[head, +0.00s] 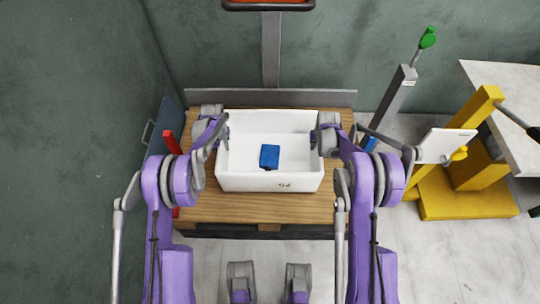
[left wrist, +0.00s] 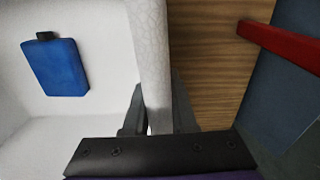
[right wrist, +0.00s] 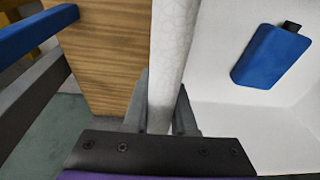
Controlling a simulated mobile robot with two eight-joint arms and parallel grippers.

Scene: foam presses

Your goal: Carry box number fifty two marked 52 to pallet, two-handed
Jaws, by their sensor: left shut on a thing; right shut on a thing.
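The white open box (head: 240,177) has a marking on its near wall that looks like 52 upside down. It is over the wooden pallet (head: 200,210); I cannot tell whether it rests on it or hangs just above. A blue block (head: 269,156) with a dark end lies inside. My left gripper (head: 225,133) is shut on the box's left wall, and the left wrist view shows its fingers (left wrist: 158,115) on both sides of that wall. My right gripper (head: 316,137) is shut on the right wall, its fingers (right wrist: 162,112) astride it in the right wrist view.
A grey post with a plate (head: 270,97) stands behind the pallet. A red bar (head: 171,142) and a blue-grey panel (head: 158,128) are at the left. At the right are a yellow stand (head: 462,205), a grey post with a green knob (head: 427,38) and a pale table (head: 505,80).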

